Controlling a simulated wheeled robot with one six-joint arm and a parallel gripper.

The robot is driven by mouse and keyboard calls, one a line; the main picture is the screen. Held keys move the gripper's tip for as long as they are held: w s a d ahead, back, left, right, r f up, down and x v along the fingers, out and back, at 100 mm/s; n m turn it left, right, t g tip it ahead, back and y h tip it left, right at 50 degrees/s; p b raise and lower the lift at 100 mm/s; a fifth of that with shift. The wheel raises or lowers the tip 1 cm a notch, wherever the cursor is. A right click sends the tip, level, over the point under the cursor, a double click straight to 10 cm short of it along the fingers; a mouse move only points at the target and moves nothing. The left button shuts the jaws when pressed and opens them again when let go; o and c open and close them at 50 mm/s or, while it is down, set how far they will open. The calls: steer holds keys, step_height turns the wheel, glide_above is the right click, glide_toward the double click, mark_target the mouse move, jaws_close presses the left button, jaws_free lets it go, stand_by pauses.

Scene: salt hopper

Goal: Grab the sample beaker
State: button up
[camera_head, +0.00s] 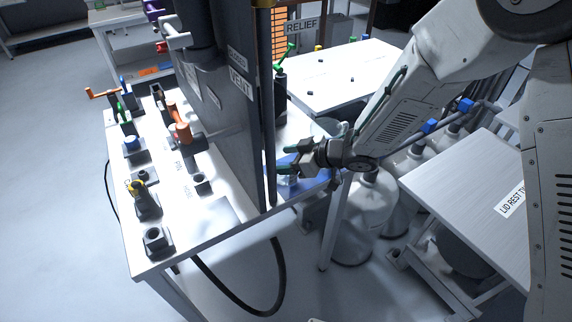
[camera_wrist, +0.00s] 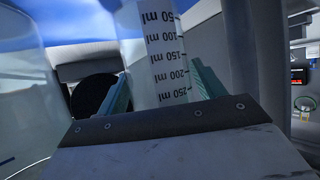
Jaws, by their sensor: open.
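A clear beaker (camera_wrist: 164,52) with a white scale marked from 50 to 250 ml fills the upper middle of the wrist view. It stands between the two green fingers of my gripper (camera_head: 286,158), which are apart on either side of it. A gap shows at the right finger; contact on the left cannot be told. The beaker's lower part is hidden behind the gripper body in the wrist view. In the head view I cannot make out the beaker; my gripper is beside the dark hopper panel, above a blue patch on the white table.
A large clear vessel (camera_wrist: 22,95) is close on the left in the wrist view. In the head view, the hopper panel (camera_head: 228,120) and a thin dark post (camera_head: 269,110) stand left of my gripper. Pale tanks (camera_head: 362,215) stand below my arm. A lid rest table (camera_head: 470,185) is at right.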

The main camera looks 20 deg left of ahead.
steer(key=shift+a, duration=0.1)
steer(key=c, duration=0.7)
steer(key=shift+o, duration=0.2)
